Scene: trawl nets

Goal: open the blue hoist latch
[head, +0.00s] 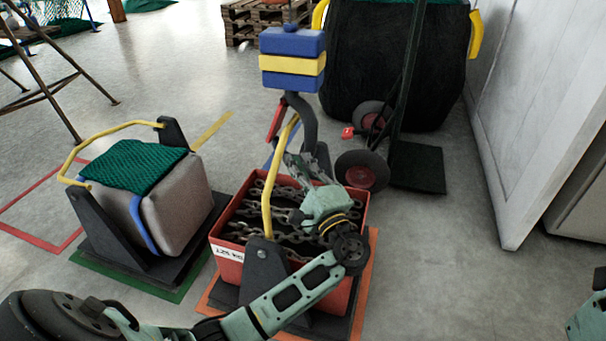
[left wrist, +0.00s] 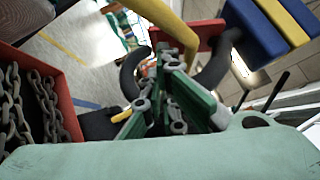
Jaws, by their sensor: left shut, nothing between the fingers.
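The blue hoist (head: 292,62), a blue block with a yellow band, hangs above the red chain bin. Its dark hook (head: 301,110) curves down beside the bin's yellow bail (head: 267,190). A red latch (head: 277,120) stands at the hook's left; it also shows in the left wrist view (left wrist: 190,36). My left gripper (head: 303,163) is just below the hook, its fingers shut and empty. In the left wrist view the fingers (left wrist: 172,62) lie between the dark hook curves, below the red latch. Whether they touch the hook or latch I cannot tell.
The red bin (head: 228,254) full of chain stands under my left forearm. A grey block with green net (head: 136,166) sits in a stand at left. A hand truck (head: 417,165) and a black bag (head: 392,70) stand behind. A white panel (head: 525,110) is at right.

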